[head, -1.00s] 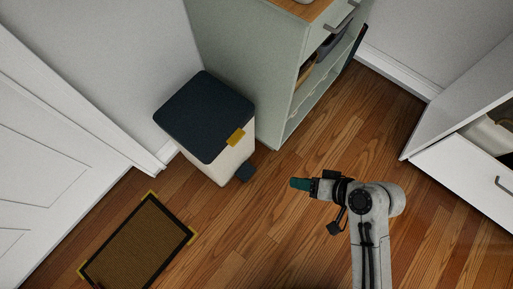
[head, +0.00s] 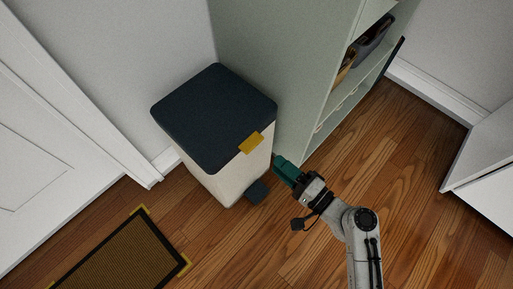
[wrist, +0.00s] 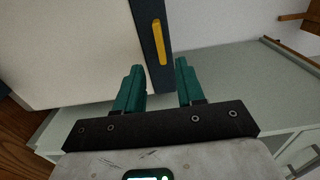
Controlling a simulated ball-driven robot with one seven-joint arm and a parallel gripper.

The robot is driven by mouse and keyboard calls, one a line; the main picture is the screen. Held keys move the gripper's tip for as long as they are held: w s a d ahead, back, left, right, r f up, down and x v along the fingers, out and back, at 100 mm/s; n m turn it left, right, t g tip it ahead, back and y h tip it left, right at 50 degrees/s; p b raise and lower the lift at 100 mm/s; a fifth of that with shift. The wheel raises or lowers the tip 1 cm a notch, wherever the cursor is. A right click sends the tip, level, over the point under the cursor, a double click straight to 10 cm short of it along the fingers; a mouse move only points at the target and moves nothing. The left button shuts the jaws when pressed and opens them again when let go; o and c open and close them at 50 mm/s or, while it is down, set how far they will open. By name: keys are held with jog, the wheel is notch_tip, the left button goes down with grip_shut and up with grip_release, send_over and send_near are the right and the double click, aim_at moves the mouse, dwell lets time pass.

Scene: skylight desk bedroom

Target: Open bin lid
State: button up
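The bin has a cream body (head: 238,172) and a dark navy lid (head: 212,112), which is shut. A yellow tab (head: 251,143) sits on the lid's front edge, and a dark pedal (head: 257,191) sticks out low at the front. My gripper (head: 281,166) is just in front of the bin, to the right of the tab. The yellow tab (wrist: 159,42) on the dark lid edge (wrist: 146,30) lies just beyond the fingertips. I cannot tell whether a finger touches the bin.
A pale green shelf unit (head: 275,60) stands close to the bin's right. A white door (head: 45,170) is at the left, and a brown mat (head: 125,255) lies on the floor in front. A white cabinet (head: 485,160) stands at the far right. Wooden floor (head: 420,150) between is clear.

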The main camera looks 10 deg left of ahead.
aim_at(256, 146)
jog(key=b+x, duration=0.1)
jog(key=x, duration=0.8)
jog(key=shift+w+a+b, duration=0.1)
jog(key=shift+a+b, duration=0.05)
jog(key=shift+b, duration=0.2)
jog(key=shift+c, duration=0.4)
grip_shut()
